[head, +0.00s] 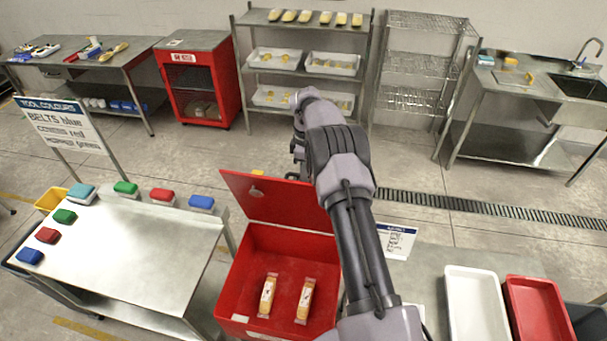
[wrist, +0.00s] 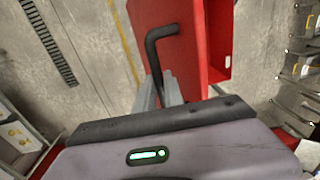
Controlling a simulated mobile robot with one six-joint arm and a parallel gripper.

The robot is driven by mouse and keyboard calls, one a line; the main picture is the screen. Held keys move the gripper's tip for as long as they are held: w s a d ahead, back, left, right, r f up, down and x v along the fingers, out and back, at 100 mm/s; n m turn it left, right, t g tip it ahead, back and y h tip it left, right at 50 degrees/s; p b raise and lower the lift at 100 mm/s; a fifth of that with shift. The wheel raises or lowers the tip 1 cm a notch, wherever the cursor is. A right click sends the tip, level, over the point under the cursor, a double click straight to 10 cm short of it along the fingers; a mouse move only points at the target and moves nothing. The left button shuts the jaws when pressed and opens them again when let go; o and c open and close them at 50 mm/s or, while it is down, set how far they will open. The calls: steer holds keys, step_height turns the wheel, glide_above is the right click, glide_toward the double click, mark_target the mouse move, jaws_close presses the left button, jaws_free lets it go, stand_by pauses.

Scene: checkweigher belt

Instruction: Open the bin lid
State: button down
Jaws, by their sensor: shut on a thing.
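The red bin (head: 240,290) stands in front of me in the head view, with its lid (head: 262,200) raised steeply at the back edge. The inside shows, with two wrapped packs (head: 267,296) lying on its floor. In the wrist view the red lid (wrist: 193,60) fills the upper middle, and a black bent handle (wrist: 158,50) stands out from it. My gripper (wrist: 163,95) is shut on the handle's lower part. In the head view my arm hides the lid's right side, and the fingertips cannot be made out.
A steel table (head: 150,255) with several coloured blocks stands left of the bin. A white tray (head: 452,320) and a red tray (head: 517,318) lie on the surface at the right. Open floor and a drain grate (head: 480,208) lie behind the bin.

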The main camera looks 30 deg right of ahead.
steer(key=shift+s+f, duration=0.1)
steer(key=shift+f, duration=0.1)
steer(key=c, duration=1.7)
jaws_free()
steer(key=shift+o, duration=1.2)
steer(key=shift+w, duration=0.3)
steer(key=shift+s+r, duration=0.1)
steer(key=shift+r, duration=0.2)
step_height(320, 180, up, 17)
steer(key=w+p, duration=0.1)
steer(key=p, duration=0.4)
steer(key=shift+d+p, duration=0.35)
steer(key=shift+d, duration=0.1)
steer(key=shift+w+f, duration=0.1)
